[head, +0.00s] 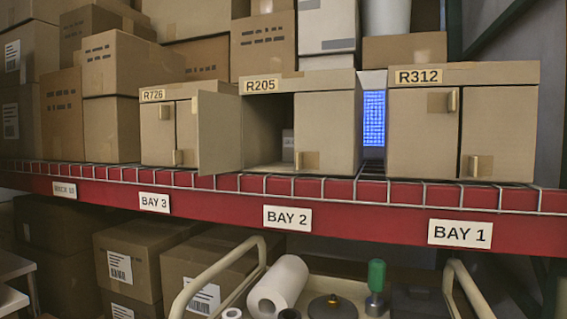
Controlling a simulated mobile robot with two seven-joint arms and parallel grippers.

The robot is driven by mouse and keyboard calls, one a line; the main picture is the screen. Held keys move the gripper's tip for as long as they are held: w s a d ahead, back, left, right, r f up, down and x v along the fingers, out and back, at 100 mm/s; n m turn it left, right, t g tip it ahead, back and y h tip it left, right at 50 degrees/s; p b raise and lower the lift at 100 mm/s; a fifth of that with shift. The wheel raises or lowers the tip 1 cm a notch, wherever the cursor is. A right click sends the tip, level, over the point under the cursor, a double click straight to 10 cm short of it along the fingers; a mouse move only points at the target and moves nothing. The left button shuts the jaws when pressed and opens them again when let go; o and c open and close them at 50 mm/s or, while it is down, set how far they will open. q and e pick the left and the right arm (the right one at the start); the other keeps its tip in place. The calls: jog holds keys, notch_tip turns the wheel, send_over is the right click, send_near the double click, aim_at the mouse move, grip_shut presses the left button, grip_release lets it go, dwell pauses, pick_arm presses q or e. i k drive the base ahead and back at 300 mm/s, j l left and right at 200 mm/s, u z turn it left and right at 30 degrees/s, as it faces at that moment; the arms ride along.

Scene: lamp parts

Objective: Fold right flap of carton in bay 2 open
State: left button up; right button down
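The carton labelled R205 (314,82) stands on the shelf above the BAY 2 sign (287,217). Its left flap (220,133) is swung open and sticks out toward me on the left. Its right flap (334,130) is shut and covers the right part of the front. A small tan handle (299,160) sits low near the right flap's left edge, beside a tape patch. The carton's left inside shows dark, with a small grey box (287,143) partly hidden behind the right flap. Neither of my grippers is in view.
Carton R726 (160,130) stands left, partly behind the open flap. Carton R312 (425,135) stands right with both flaps shut; a narrow gap shows a blue object (374,118). A wire shelf edge and red beam (360,207) run below. A cart (225,272) with a paper roll (277,287) stands in front.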

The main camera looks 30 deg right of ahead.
aim_at(324, 122)
jog(key=l+z, duration=0.15)
jog(key=z, duration=1.05)
